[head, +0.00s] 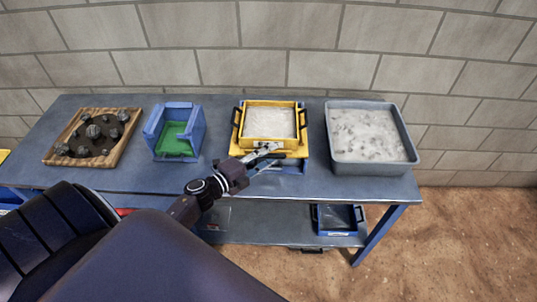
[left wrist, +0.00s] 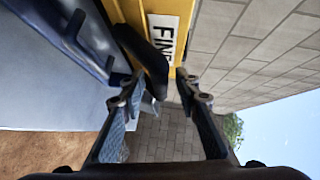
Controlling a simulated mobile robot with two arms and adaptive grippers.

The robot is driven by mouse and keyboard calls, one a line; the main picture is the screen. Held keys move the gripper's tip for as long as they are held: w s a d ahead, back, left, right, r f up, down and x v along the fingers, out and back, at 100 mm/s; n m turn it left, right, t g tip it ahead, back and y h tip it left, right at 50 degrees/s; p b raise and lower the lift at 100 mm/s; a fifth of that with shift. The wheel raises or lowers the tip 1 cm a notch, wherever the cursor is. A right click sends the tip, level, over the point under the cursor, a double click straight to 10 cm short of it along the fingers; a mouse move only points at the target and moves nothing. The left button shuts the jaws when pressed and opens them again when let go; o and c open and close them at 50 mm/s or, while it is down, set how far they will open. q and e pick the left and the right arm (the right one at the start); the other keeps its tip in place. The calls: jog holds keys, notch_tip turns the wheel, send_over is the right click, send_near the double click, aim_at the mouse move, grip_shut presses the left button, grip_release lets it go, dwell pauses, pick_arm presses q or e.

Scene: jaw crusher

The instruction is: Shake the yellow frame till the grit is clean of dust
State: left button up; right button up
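The yellow frame (head: 246,141) stands on the bench on a blue base (head: 293,166), with pale grey grit (head: 268,121) inside it. Dark handles show at its left and right sides. My left gripper (head: 264,153) is at its front edge. In the left wrist view the yellow frame (left wrist: 187,20) carries a white label reading "FIN", partly cut off. A black handle (left wrist: 145,48) reaches toward the gap between the fingertips of the left gripper (left wrist: 157,82). The fingers stand apart; I cannot tell whether they touch the handle. My right gripper is not in view.
A grey tray of pale material (head: 372,168) stands right of the frame. Left are a blue holder with a green floor (head: 177,139) and a wooden board with dark rocks (head: 116,149). A blue tray (head: 336,219) sits on the lower shelf. A block wall closes the back.

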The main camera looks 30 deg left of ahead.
pick_arm(q)
grip_shut()
dwell(0.3)
jog(key=shift+w+a+f+b, duration=0.1)
jog(key=shift+w+a+b, duration=0.25)
jog(key=shift+w, duration=0.3)
jog(key=shift+w+a+b, duration=0.15)
jog(key=shift+w+a, duration=0.3)
jog(key=shift+w, duration=0.15)
grip_release()
jog(key=shift+s, duration=0.1)
